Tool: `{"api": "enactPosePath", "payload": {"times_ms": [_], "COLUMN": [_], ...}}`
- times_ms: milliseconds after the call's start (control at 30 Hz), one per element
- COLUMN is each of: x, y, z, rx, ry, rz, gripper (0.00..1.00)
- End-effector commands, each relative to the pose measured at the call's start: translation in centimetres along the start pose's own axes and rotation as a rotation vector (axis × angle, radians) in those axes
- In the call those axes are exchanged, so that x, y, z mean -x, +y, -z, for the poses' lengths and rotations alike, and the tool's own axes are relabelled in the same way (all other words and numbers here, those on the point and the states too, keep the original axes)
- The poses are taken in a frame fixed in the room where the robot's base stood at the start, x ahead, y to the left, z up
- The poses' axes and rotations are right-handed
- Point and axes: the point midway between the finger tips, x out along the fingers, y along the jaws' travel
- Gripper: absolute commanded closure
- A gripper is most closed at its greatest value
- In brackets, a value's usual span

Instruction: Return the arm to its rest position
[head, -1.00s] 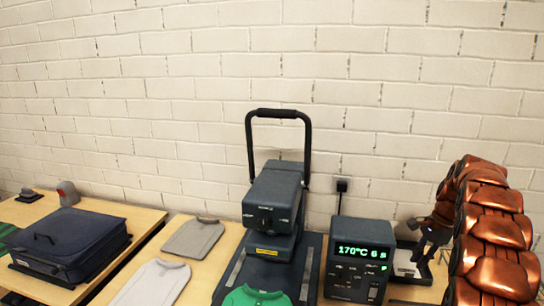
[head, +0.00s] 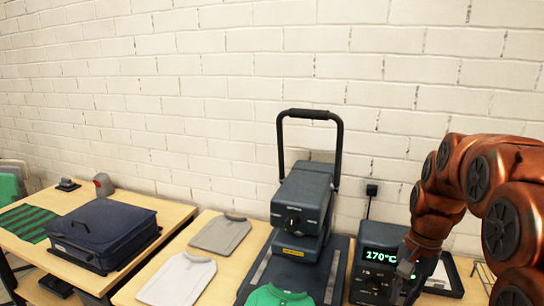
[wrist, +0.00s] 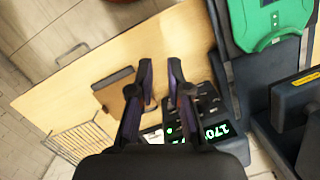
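My arm comes in from the right in the head view. My gripper (head: 402,285) is low in front of the control box (head: 375,262), and part of the box's face is hidden behind the arm. In the wrist view my gripper (wrist: 160,72) has its two dark fingers apart with nothing between them. It hangs over the wooden table (wrist: 75,75), with the control box (wrist: 205,112) just beyond and to the right of the fingers. The box's green display reads 170°C in the head view.
A heat press (head: 302,205) with raised handle stands left of the box, a green shirt (head: 278,296) on its lower plate. Grey shirts (head: 220,234) and a dark case (head: 103,233) lie further left. A wire basket (wrist: 80,141) and dark tray (wrist: 112,92) are near my gripper.

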Motion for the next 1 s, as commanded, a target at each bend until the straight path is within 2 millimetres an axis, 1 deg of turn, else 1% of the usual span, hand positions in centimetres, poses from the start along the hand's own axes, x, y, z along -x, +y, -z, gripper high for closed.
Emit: {"api": "enactPosePath", "payload": {"times_ms": [33,167,300,467,600,700,800,900,1000], "x": [-0.1,-0.7,-1.6,-2.9,-4.3,-5.4,-6.5,-7.3,-8.0], "y": [0.1,0.7,1.8,3.3,5.0,6.4,7.7,8.6,9.4], "z": [-1.6,-5.2,-8.9,-12.9,-16.2,-18.4,-20.2,-21.5,-22.3], "rx": [0.038,0.136,0.243,0.367,0.476,0.552,0.620,0.674,0.710], "ry": [0.003,0.007,0.008,0.014,0.014,0.012,0.009,0.014,0.010], "rz": [-0.009,-0.029,-0.054,-0.080,-0.105,-0.122,-0.138,-0.148,-0.157], "gripper": [0.83,0.83,0.83,0.83,0.83,0.83,0.83,0.83,0.83]}}
